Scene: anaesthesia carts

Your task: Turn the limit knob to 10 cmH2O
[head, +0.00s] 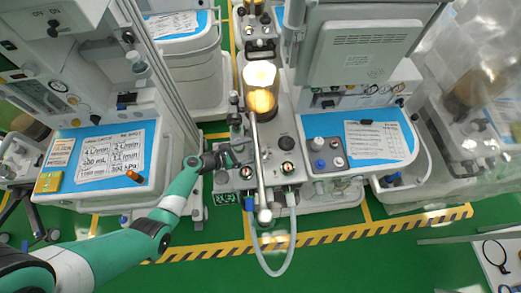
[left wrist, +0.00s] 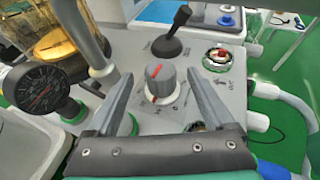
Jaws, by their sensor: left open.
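The limit knob (left wrist: 160,82) is a grey ridged knob with a red pointer line on its top, standing on a light panel in the left wrist view. The line points up and slightly right there. Small markings around its base are too small to read. My left gripper (left wrist: 158,78) is open, with one finger on each side of the knob and visible gaps between. In the head view my left gripper (head: 238,150) is over the middle machine's panel, and the knob is hard to make out there. My right gripper is not in view.
A black lever (left wrist: 174,40) rises just behind the knob. A round black gauge (left wrist: 38,88) and an amber canister (left wrist: 58,28) stand left. A silver tube (head: 260,165) crosses the panel beside my gripper. A pale hose (head: 283,268) loops in front.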

